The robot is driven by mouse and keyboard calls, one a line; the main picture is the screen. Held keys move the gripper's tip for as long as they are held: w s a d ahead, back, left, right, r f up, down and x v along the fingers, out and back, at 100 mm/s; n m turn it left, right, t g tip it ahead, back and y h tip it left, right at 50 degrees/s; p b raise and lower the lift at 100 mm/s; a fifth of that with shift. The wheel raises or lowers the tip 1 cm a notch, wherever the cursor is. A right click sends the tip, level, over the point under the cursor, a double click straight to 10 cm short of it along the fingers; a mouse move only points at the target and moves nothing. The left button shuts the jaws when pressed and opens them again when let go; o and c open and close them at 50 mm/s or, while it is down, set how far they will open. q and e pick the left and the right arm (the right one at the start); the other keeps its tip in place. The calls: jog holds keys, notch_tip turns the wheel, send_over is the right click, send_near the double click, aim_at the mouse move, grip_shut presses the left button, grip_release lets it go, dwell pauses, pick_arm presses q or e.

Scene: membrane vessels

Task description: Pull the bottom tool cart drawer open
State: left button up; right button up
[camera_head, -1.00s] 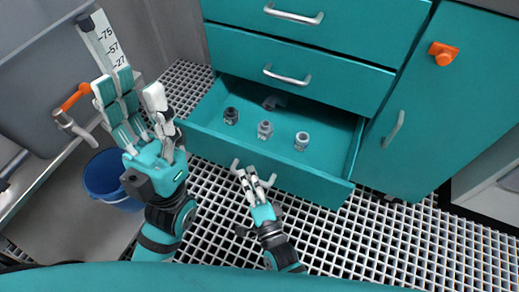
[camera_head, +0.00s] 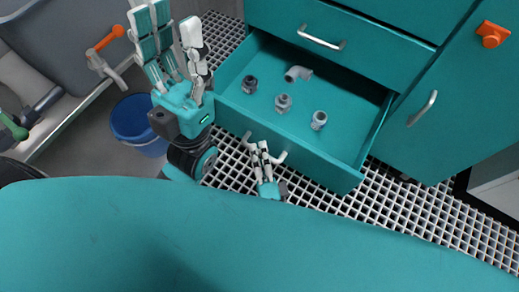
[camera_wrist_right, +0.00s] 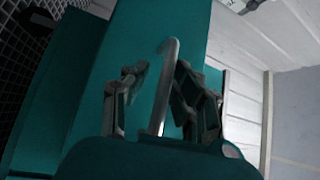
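The bottom tool cart drawer (camera_head: 290,135) is teal and stands pulled out, with its floor exposed. Its pale handle (camera_head: 280,157) is on the front face. My right gripper (camera_head: 259,148) is at this handle, with its fingers on either side of the bar. My left gripper (camera_head: 172,38) is raised left of the drawer, fingers spread, open and empty.
Several grey fittings (camera_head: 283,103) lie in the drawer. A shut drawer with a handle (camera_head: 321,39) is above, and a cabinet door with a handle (camera_head: 422,108) is at the right. A blue bucket (camera_head: 137,125) stands at the left on the floor. White grating (camera_head: 330,203) lies below the drawer.

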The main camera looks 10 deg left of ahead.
jog(key=shift+o, duration=0.5)
jog(key=shift+r, duration=0.15)
jog(key=v, duration=1.2)
jog(key=shift+a, duration=0.1)
